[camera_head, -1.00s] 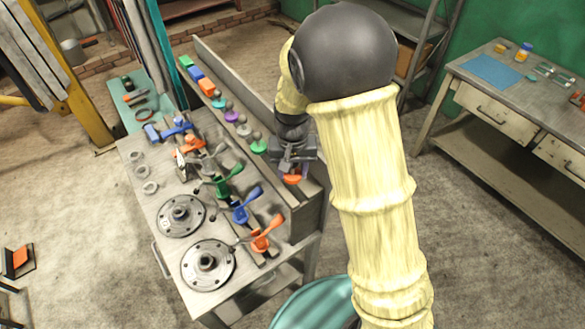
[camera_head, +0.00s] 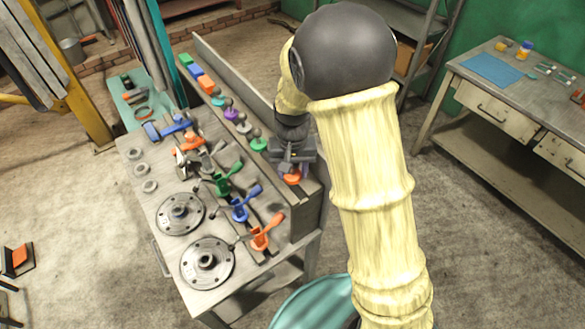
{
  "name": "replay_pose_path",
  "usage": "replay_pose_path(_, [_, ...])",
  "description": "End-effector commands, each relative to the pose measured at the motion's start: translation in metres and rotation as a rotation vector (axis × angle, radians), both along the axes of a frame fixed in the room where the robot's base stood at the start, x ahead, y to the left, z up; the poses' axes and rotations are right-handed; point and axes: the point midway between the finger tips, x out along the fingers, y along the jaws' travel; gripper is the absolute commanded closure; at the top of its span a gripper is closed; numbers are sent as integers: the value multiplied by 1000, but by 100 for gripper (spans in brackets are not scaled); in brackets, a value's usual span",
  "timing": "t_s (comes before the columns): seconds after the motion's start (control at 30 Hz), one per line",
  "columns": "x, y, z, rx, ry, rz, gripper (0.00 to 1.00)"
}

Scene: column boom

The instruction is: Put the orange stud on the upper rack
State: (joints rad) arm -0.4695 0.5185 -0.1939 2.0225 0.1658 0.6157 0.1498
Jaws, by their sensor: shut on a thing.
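The orange stud (camera_head: 292,179) is held under my gripper (camera_head: 292,167), which is shut on it. My gripper points down at the near end of the upper rack (camera_head: 278,174), a raised grey ledge along the back of the bench. The stud is low over this ledge; I cannot tell whether it touches it. Only the stud's orange part shows; the rest is hidden. A green stud (camera_head: 258,144), a purple stud (camera_head: 231,114) and other coloured studs stand in a row farther along the ledge.
Coloured blocks (camera_head: 196,73) sit at the ledge's far end, and an upright panel (camera_head: 228,72) runs behind it. On the lower bench top are toggle clamps with orange (camera_head: 262,238), blue (camera_head: 240,208) and green handles, and two round flanges (camera_head: 207,261).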

Motion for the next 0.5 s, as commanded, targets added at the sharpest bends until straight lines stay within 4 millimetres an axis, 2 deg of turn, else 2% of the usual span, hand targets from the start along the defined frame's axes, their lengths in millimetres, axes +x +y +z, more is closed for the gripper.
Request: replay_pose_path(0.5, [0, 0, -13, 0, 0, 0, 80])
